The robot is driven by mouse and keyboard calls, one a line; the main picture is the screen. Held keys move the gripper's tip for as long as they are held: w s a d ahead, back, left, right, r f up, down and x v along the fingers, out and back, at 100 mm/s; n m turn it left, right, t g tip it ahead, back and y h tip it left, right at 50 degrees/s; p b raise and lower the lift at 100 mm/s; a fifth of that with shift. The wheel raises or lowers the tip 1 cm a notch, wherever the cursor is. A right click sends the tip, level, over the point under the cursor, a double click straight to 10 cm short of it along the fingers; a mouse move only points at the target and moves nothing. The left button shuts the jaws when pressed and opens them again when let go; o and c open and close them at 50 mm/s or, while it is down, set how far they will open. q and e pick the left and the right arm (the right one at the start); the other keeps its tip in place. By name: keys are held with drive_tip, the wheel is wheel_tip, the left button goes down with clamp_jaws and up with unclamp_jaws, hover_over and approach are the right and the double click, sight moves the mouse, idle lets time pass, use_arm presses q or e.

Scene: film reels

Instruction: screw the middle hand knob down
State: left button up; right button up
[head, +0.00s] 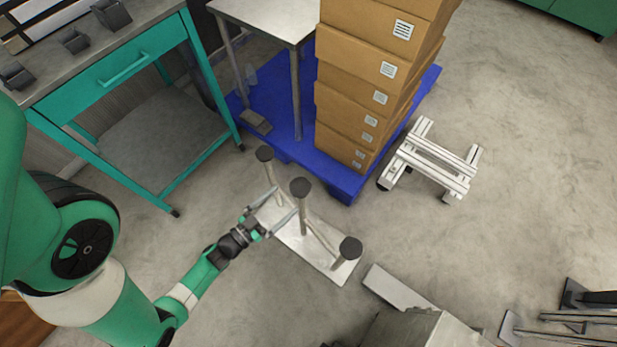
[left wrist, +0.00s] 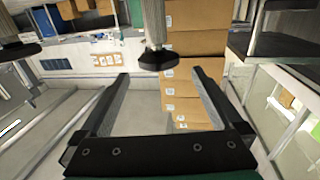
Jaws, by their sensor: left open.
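Three upright posts topped with dark round knobs stand on a pale base plate (head: 325,262). The middle knob (head: 299,187) is on its post between the far-left knob (head: 264,153) and the near-right knob (head: 350,248). My left gripper (head: 286,200) is open and empty, its fingers reaching toward the middle post from the left. In the left wrist view a dark knob (left wrist: 158,60) on a metal post appears just beyond and between the open fingertips (left wrist: 160,74), apart from them; another knob (left wrist: 20,50) shows at left. My right gripper is not in view.
A stack of cardboard boxes (head: 345,100) stands on a blue pallet (head: 345,185) behind the posts. A teal workbench (head: 110,85) is at left, and a white slatted frame (head: 435,160) lies at right.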

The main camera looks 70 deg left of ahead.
sight(308, 181)
use_arm(q)
drive_tip(key=b+x, duration=0.4)
drive_tip(key=x, duration=0.7)
drive_tip(key=shift+d+b, duration=0.2)
drive_tip(key=shift+b, duration=0.15)
drive_tip(key=shift+w+a, duration=0.1)
drive_tip(key=shift+w, duration=0.1)
drive_tip(key=c, duration=1.2)
